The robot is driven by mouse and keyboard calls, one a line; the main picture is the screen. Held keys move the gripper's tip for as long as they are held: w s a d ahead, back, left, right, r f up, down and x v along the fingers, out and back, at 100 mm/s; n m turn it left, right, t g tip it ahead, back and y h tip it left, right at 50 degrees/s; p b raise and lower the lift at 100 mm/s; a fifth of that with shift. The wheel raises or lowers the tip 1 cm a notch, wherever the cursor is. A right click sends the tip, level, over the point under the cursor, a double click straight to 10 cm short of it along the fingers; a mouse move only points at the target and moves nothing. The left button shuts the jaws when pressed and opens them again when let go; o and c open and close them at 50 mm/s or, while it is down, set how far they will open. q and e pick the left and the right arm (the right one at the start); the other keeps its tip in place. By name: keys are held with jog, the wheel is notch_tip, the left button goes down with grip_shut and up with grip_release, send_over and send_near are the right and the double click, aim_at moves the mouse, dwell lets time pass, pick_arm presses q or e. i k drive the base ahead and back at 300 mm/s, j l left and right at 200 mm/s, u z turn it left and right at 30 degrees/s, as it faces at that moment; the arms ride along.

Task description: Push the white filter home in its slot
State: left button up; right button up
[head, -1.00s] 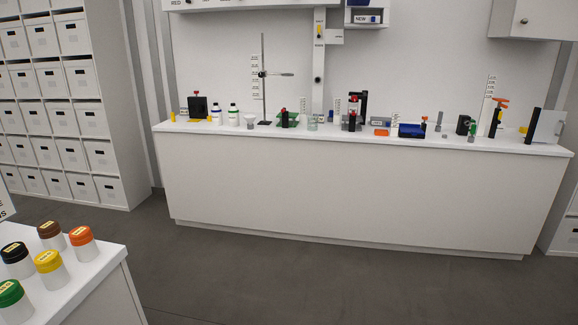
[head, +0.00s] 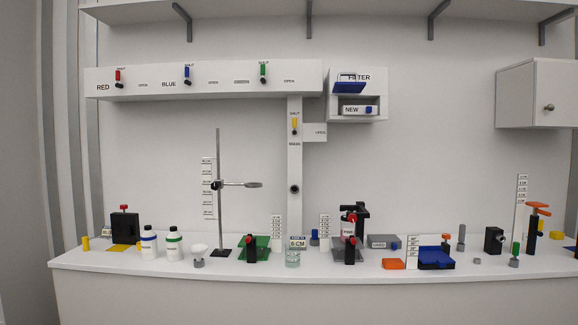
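The filter housing (head: 381,80) is a white wall box marked FILTER, right of the valve panel in the head view. A blue flap or tray (head: 349,88) with a thin frame above it sits at its upper opening. A grey block with a white label (head: 384,242) and a blue end lies on the bench. Neither of my grippers is in view.
The long white bench (head: 200,277) runs across below, crowded with bottles, a ring stand (head: 219,200), a beaker (head: 293,258) and a blue tray (head: 436,257). A wall cabinet (head: 525,95) hangs at right. The wall around the filter housing's right side is clear.

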aim_at(364, 110)
jog(key=i+j+z, duration=0.2)
jog(key=i+z, duration=0.15)
jog(key=i+j+z, duration=0.3)
jog(key=i, duration=0.2)
jog(key=i+z, duration=0.15)
jog(key=i, duration=0.3)
